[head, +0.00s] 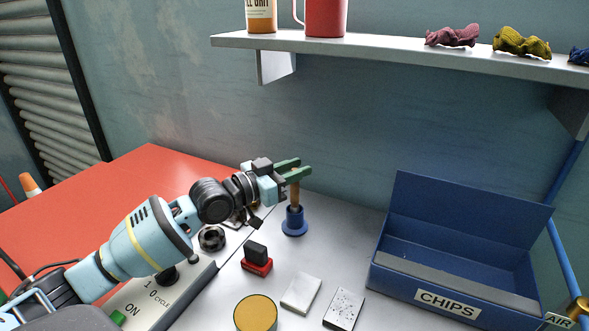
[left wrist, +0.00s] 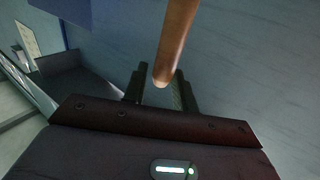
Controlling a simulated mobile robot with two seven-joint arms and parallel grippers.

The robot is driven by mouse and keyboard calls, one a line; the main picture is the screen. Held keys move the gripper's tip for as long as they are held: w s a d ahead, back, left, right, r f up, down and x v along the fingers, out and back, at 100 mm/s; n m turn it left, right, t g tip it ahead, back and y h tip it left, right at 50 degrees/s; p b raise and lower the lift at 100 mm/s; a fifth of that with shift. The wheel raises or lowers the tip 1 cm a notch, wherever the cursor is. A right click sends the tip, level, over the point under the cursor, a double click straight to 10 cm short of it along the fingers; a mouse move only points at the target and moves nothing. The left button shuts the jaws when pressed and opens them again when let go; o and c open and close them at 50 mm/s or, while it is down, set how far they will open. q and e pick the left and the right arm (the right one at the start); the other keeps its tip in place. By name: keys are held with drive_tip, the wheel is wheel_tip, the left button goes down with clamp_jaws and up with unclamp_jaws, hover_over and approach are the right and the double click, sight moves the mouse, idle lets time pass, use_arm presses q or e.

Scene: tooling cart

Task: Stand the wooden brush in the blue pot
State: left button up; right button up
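The wooden brush (head: 295,191) stands about upright, its lower end in the blue pot (head: 295,225) on the grey worktop. The pot's mouth is small in the head view, so how deep the brush sits cannot be told. My left gripper (head: 300,168) is at the top of the brush handle, its green fingers apart on either side of it. In the left wrist view the handle (left wrist: 174,45) comes between the fingers (left wrist: 161,75), with a gap showing on the left side. My right gripper is not in view.
A blue CHIPS box (head: 447,297) stands to the right. A red and black block (head: 257,262), a yellow-topped round tin (head: 256,313) and two pale blocks lie in front. A shelf (head: 400,54) hangs above. Worktop right of the pot is clear.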

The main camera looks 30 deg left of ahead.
use_arm(q)
drive_tip(key=o, duration=0.3)
drive_tip(key=v, duration=0.7)
drive_tip(key=shift+s, duration=0.35)
drive_tip(key=shift+a, duration=0.15)
idle(0.8)
